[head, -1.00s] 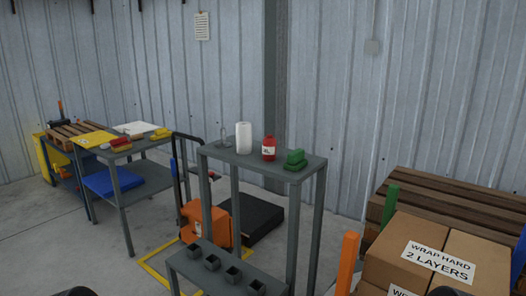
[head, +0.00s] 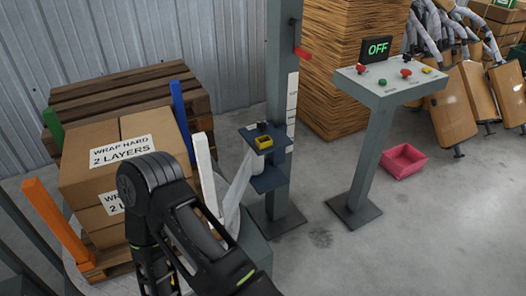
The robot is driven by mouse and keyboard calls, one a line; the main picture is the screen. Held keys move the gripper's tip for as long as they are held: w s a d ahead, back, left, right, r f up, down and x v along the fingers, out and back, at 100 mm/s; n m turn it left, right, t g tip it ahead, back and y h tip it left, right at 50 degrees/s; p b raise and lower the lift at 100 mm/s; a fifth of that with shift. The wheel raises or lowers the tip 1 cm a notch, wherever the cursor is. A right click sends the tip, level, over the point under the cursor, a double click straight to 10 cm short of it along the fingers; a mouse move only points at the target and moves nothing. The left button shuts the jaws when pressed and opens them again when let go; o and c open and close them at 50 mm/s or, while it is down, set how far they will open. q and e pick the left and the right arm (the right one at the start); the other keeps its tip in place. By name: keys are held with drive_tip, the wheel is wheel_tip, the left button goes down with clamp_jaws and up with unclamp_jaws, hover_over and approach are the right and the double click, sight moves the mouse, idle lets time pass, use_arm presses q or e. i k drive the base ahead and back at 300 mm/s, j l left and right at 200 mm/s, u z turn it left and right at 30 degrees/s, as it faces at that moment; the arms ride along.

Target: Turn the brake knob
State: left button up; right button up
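A black knob (head: 264,127) sits on top of the small dark carriage (head: 268,178) on the grey mast; I cannot tell for certain that it is the brake knob. A yellow piece (head: 263,142) is on the carriage front just below it. White film runs from the carriage towards the wrapped boxes. One of my black arms (head: 190,225) is in front at lower left, apart from the carriage in the picture. Neither gripper shows.
Stacked cartons (head: 115,160) stand at the left, with orange, green, blue and white corner posts around them. A pink bin (head: 404,161) lies on the floor behind the stand. The floor at lower right is clear.

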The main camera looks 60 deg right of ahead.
sight(262, 126)
drive_tip(key=z, duration=0.45)
drive_tip(key=l+z, duration=0.1)
drive_tip(key=z, duration=0.3)
drive_tip(key=i+z, duration=0.1)
drive_tip(key=z, duration=0.75)
drive_tip(key=i+l+z, duration=0.1)
drive_tip(key=z, duration=0.35)
